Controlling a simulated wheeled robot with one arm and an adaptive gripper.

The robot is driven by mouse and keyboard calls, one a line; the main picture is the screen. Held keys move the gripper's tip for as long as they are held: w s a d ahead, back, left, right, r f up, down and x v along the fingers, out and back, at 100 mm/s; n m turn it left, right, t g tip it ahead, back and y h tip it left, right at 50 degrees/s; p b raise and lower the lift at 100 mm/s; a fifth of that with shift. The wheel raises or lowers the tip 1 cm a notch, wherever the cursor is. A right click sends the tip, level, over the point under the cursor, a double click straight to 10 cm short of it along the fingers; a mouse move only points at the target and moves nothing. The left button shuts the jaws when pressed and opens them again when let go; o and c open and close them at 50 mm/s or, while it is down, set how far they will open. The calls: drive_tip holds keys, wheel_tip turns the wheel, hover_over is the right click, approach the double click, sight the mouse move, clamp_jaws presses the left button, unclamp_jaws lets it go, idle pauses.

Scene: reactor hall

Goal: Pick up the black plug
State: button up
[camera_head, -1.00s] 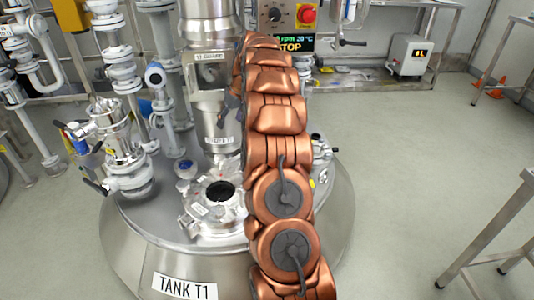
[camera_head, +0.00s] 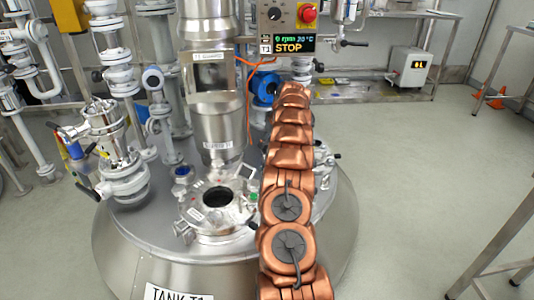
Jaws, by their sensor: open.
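I cannot single out the black plug for certain in this view. Tank T1 (camera_head: 120,235) stands before me with a round lid opening (camera_head: 217,197) that looks dark inside. My copper-coloured arm reaches forward over the right part of the tank top. Its far end is near the blue fitting (camera_head: 265,87) below the control box. My gripper is hidden behind the arm links, so its fingers do not show. An orange cable (camera_head: 249,110) hangs from near the control box, left of the arm; its lower end is unclear.
A steel column (camera_head: 217,120) rises behind the lid opening. Valves and pipes (camera_head: 118,150) crowd the tank's left side. The control box (camera_head: 287,30) reads STOP. A steel table (camera_head: 505,240) stands at the right, with clear floor (camera_head: 415,165) between it and the tank.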

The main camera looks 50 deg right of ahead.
sight(267, 148)
drive_tip(key=shift+d+b+x, duration=0.2)
drive_tip(key=shift+b+x, duration=0.35)
drive_tip(key=shift+x, duration=2.05)
drive_tip(key=shift+s, duration=0.15)
drive_tip(key=c, duration=1.4)
drive_tip(key=shift+o, duration=0.2)
